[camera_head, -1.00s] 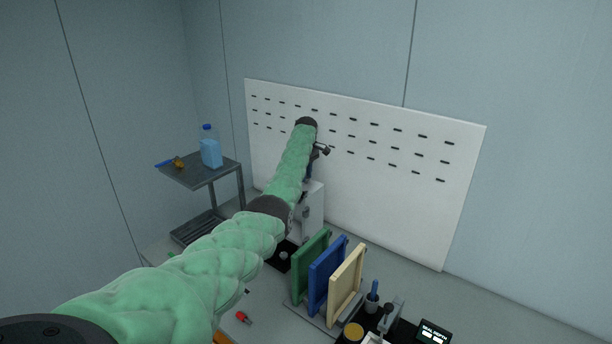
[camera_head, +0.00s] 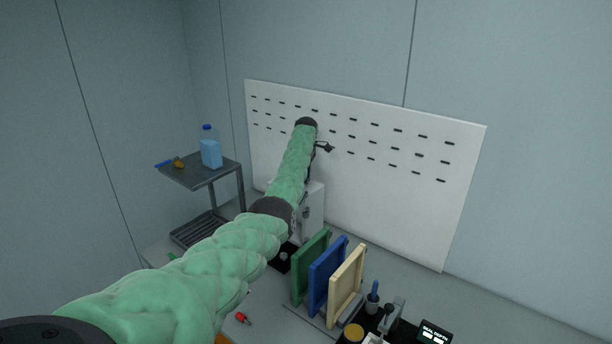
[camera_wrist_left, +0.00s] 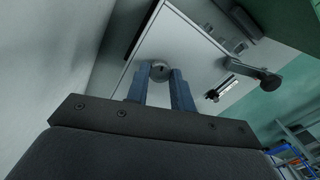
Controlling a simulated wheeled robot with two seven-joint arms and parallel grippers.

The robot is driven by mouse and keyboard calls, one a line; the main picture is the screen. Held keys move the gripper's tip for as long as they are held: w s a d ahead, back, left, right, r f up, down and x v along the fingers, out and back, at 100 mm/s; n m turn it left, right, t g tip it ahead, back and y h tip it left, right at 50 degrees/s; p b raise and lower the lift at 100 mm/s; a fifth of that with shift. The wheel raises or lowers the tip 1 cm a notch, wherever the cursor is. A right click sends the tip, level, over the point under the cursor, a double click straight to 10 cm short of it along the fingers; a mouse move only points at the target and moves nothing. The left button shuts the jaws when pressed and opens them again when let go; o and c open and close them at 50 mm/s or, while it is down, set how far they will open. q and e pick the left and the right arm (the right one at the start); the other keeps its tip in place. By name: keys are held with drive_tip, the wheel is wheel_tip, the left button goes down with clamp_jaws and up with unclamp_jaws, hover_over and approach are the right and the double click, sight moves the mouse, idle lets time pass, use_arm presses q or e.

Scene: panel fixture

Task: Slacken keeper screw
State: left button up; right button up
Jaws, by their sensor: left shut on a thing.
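The keeper screw (camera_wrist_left: 159,69) is a round grey head on the pale front of a white box in the left wrist view. My left gripper (camera_wrist_left: 161,75) has its two blue-grey fingers on either side of the head, shut on it. A grey lever handle (camera_wrist_left: 252,72) and a small slotted metal piece (camera_wrist_left: 219,89) are on the same front, to the right of the screw. In the head view the white box (camera_head: 314,208) is partly behind my green left arm, which hides the screw and fingers. My right gripper is not in view.
A white slotted board (camera_head: 400,190) stands behind the bench. Green, blue and cream panels (camera_head: 346,285) stand in a rack right of the box. A grey cart (camera_head: 200,172) with a blue bottle (camera_head: 210,152) is at left. A red-tipped item (camera_head: 242,318) lies on the bench.

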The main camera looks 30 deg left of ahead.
use_arm(q)
drive_tip(key=shift+w+r, duration=0.1)
drive_tip(key=shift+r, duration=0.15)
drive_tip(key=o, duration=0.9)
drive_tip(key=shift+o, duration=0.4)
drive_tip(key=shift+f, duration=0.1)
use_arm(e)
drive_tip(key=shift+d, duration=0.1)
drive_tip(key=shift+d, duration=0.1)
use_arm(q)
drive_tip(key=shift+b, duration=0.3)
wheel_tip(320, 180, up, 5)
drive_tip(key=b, duration=0.3)
drive_tip(key=shift+r, duration=0.9)
drive_tip(key=shift+r+b, duration=0.3)
drive_tip(key=shift+r, duration=0.15)
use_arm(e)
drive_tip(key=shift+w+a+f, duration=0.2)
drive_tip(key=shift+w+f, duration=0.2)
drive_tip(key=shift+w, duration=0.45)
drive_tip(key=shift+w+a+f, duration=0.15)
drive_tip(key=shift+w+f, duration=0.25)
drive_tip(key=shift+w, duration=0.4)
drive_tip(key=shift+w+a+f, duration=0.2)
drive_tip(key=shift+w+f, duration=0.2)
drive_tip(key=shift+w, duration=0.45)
